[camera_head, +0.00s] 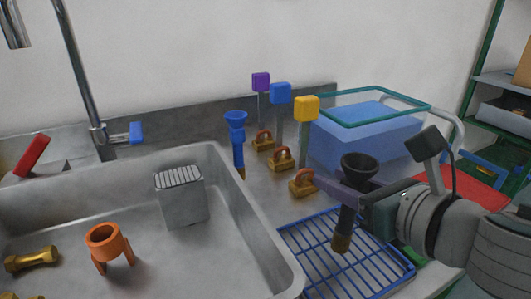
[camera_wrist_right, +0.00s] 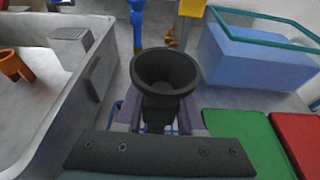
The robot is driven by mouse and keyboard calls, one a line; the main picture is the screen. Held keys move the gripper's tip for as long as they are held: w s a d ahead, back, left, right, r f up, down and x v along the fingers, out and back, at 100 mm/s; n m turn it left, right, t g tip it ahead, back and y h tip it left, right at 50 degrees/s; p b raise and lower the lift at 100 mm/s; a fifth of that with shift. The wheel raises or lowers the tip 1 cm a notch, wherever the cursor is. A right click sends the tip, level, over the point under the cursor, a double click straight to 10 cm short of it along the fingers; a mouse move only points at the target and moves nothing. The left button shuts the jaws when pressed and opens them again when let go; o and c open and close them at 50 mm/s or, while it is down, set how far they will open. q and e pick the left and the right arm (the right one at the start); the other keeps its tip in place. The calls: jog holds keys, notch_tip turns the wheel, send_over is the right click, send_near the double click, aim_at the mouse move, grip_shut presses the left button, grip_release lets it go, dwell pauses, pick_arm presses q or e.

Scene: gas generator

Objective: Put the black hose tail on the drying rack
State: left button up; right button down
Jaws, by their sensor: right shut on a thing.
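The black hose tail (camera_head: 358,167) has a wide funnel-shaped top and a brass-coloured lower end. My right gripper (camera_head: 350,194) is shut on it below the funnel and holds it nearly upright. In the right wrist view the black funnel (camera_wrist_right: 166,72) opens toward the camera between the gripper's fingers. The drying rack (camera_head: 300,249) is a blue wire grid on the counter right of the sink. The hose tail's lower end overlaps the rack in the head view; I cannot tell whether they touch. My left gripper is out of view.
A blue hose tail (camera_head: 237,135) stands behind the rack, near brass valves (camera_head: 303,183) and purple, blue and yellow blocks on posts. A blue bin (camera_head: 350,140) stands behind the rack. The sink (camera_head: 235,205) holds an orange part (camera_head: 104,242) and a grey box (camera_head: 181,203).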

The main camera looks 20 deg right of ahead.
jog(key=shift+f, duration=0.15)
jog(key=c, duration=0.5)
grip_release()
jog(key=s+d+r+m+g+h, duration=0.1)
jog(key=s+d+m+h, duration=0.1)
jog(key=s+m, duration=0.45)
jog(key=s+d+r+m+g+h, duration=0.1)
jog(key=s+d+r+m+h, duration=0.15)
jog(key=s+m, duration=0.4)
jog(key=s+a+f+m+g+y, duration=0.1)
jog(key=s+a+f+m+g, duration=0.1)
jog(key=m, duration=0.5)
jog(key=s+a+f+m+g+y, duration=0.1)
jog(key=s+a+f+m+g, duration=0.1)
jog(key=s+a+m+g, duration=0.2)
jog(key=s+a+f+m+g+y, duration=0.1)
jog(key=s+a+f+m+g, duration=0.1)
jog(key=m, duration=0.9)
jog(key=shift+s+a+f+g+y, duration=0.2)
jog(key=shift+s+a+g, duration=0.1)
jog(key=shift+a, duration=0.15)
jog(key=shift+s+a+f+g+y, duration=0.1)
jog(key=shift+s+a+f+g, duration=0.1)
jog(key=shift+s+a, duration=0.15)
